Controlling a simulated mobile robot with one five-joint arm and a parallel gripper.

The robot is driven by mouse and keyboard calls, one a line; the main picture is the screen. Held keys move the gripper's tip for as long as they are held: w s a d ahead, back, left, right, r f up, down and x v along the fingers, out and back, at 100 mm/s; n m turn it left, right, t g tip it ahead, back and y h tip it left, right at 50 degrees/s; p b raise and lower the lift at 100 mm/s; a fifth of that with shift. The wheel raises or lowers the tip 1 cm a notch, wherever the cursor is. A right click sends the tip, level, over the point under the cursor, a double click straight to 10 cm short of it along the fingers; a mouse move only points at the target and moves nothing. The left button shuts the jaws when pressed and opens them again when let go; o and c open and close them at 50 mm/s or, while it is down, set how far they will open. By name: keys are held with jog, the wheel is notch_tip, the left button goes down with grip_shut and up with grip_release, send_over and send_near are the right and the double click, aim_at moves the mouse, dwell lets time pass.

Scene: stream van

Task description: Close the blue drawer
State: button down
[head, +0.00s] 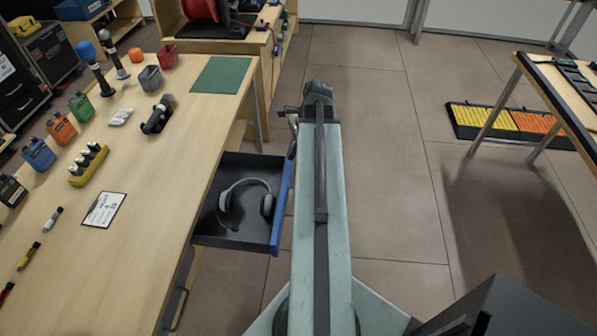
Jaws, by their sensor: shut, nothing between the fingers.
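The blue drawer (281,205) is pulled out from under the wooden bench on the left. Its blue front faces right and its dark tray is open to view. Grey headphones (247,197) lie inside it. My gripper (292,148) is small in the head view, at the far end of my arm, by the far end of the blue front. It is shut and holds nothing. I cannot tell whether it touches the drawer front. My arm runs along the right side of the drawer.
The wooden bench (150,195) carries bottles, microphones, a green mat (222,75) and a paper card (104,210). Another bench (562,90) stands at the right, with a yellow and orange tray (510,122) on the floor near its legs. The tiled floor between is clear.

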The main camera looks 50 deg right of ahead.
jog(key=s+d+m+t, duration=0.1)
jog(key=s+d+m, duration=0.4)
jog(key=s+d, duration=0.2)
jog(key=w+a+f+b, duration=0.4)
jog(key=w+f+b, duration=0.2)
jog(key=f+b, duration=0.3)
jog(key=shift+w+a+f+b, duration=0.25)
jog(key=shift+w+f+b, duration=0.05)
jog(key=shift+w+b, duration=0.05)
